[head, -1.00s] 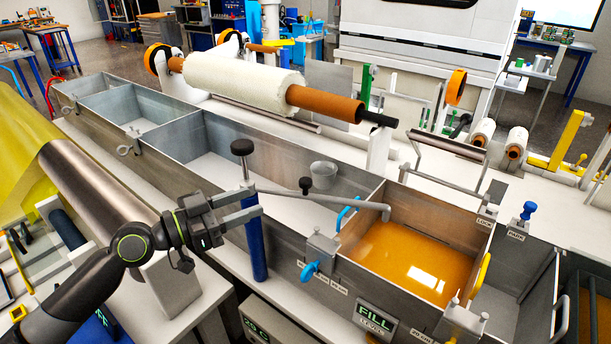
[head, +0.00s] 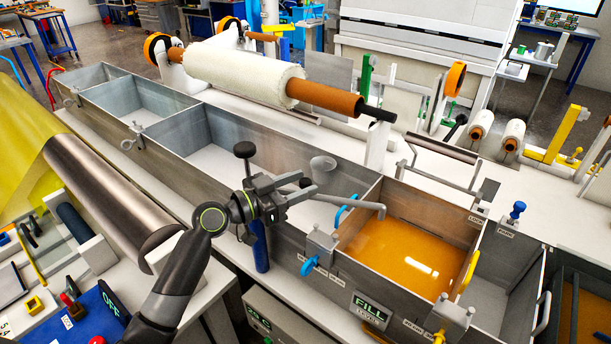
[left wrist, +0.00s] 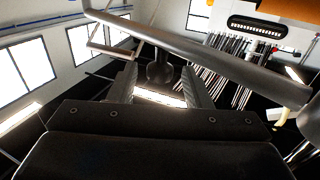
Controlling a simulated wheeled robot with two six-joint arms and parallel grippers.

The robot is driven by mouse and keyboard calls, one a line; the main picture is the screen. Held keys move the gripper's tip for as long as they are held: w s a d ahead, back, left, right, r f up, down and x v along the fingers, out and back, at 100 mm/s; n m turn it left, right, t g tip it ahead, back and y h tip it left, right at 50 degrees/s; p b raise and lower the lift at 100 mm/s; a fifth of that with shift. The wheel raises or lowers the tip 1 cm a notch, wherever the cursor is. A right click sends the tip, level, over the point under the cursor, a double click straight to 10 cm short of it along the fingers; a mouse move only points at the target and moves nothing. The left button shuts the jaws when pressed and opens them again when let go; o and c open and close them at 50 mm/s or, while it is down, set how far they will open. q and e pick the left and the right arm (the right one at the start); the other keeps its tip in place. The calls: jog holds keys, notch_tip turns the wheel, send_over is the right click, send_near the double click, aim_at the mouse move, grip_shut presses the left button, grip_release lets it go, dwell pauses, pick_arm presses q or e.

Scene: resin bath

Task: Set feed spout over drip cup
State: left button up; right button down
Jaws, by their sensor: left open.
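The feed spout (head: 350,202) is a grey pipe on a blue post (head: 261,248). Its bent end (head: 381,211) hangs over the amber resin bath (head: 410,255). My left gripper (head: 304,188) is open at the spout's middle and hides the black knob there in the head view. In the left wrist view, a dark knob (left wrist: 160,70) stands between the open fingers, with the grey pipe (left wrist: 200,48) crossing above. The drip cup (head: 323,165), small and grey, is just behind the gripper, partly hidden. My right gripper is not in view.
A tall black knob (head: 244,150) tops the post beside my left wrist. Metal trough walls and a blue handle (head: 345,212) flank the spout. A white roll on an orange core (head: 325,95) lies behind. The trough compartments to the left look empty.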

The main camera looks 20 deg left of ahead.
pick_arm(q)
jog(key=shift+x, duration=0.95)
grip_shut()
